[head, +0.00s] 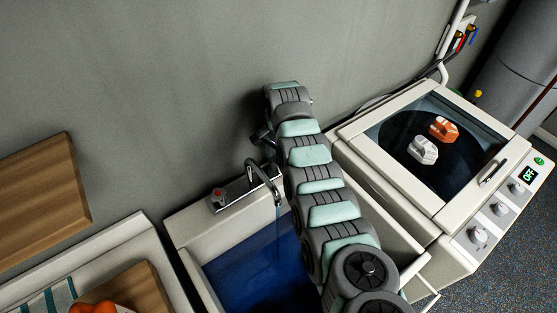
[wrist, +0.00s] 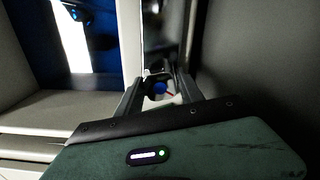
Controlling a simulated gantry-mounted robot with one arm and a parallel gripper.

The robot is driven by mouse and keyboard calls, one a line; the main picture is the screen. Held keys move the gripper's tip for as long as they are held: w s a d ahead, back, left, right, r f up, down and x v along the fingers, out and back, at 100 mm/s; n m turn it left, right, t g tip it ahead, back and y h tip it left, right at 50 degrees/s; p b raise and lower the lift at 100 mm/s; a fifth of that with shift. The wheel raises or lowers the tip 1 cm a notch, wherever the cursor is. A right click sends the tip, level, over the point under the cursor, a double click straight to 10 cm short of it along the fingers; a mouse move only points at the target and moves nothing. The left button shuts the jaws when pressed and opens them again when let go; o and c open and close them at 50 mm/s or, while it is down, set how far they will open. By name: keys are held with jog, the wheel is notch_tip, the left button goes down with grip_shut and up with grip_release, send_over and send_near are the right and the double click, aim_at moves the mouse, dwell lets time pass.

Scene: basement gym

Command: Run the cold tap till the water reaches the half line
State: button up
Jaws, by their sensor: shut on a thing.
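The sink (head: 186,232) stands below the wall, its inside deep blue; it also shows at the upper left in the wrist view (wrist: 20,75). The curved spout (head: 262,168) reaches over it. The tap with a red mark (head: 218,196) is left of the spout. In the wrist view, my gripper (wrist: 157,80) is shut on the tap with a blue cap (wrist: 160,88). My arm hides that tap in the head view. A thin pale streak hangs below the spout; I cannot tell whether it is running water. I cannot make out the half line or water level.
A white machine (head: 405,200) with a dark glass top stands right of the sink; an orange item (head: 443,129) and a white item (head: 423,150) show there. Its display reads OFF. Wooden boards and orange round things (head: 92,308) are at left.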

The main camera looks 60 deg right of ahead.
jog(key=shift+c, duration=0.9)
jog(key=shift+n, duration=0.3)
jog(key=shift+n+b, duration=1.45)
jog(key=shift+n, duration=1.25)
jog(key=o, duration=1.4)
jog(key=shift+r, duration=0.1)
